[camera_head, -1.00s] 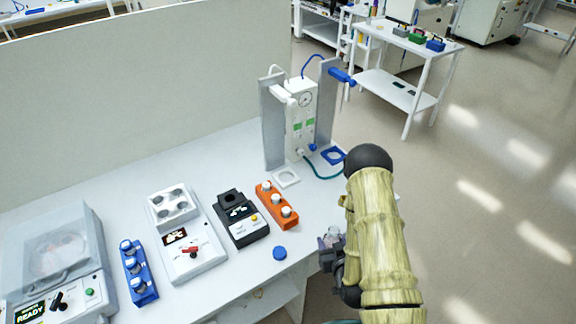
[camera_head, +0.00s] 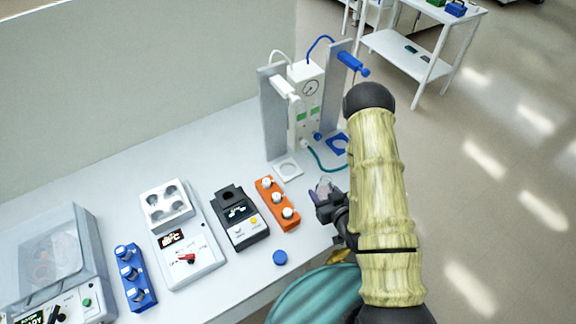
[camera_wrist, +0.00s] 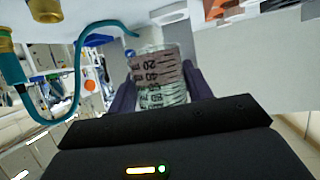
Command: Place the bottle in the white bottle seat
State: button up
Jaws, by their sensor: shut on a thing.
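My gripper (camera_head: 324,191) is shut on a clear bottle (camera_wrist: 160,75) with dark graduation marks. In the wrist view the bottle stands out between my two dark fingers. In the head view only a small part of the bottle (camera_head: 323,186) shows beside my arm, near the bench's right edge. The white bottle seat (camera_head: 278,174) is a flat square ring on the bench, in front of the white gauge unit. It lies to the upper left of my gripper, apart from the bottle. No bottle shows in it.
A blue square seat (camera_head: 331,153) lies right of the white one, with a teal hose (camera_head: 318,163) close by. The gauge unit (camera_head: 308,100) stands between grey panels (camera_head: 272,115). An orange block (camera_head: 271,202) with white knobs and a blue cap (camera_head: 280,258) lie on the bench.

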jog(key=shift+w+a+f+b, duration=0.55)
jog(key=shift+w+a+b, duration=0.5)
jog(key=shift+w+a, duration=1.2)
jog(key=shift+w+a+f+b, duration=0.6)
jog(key=shift+w+a+b, duration=0.65)
jog(key=shift+w, duration=1.95)
jog(key=shift+w+a+f+b, duration=0.55)
jog(key=shift+w+a+b, duration=0.35)
jog(key=shift+w+a, duration=1.45)
jog(key=shift+w+d, duration=0.35)
jog(key=shift+s, duration=0.15)
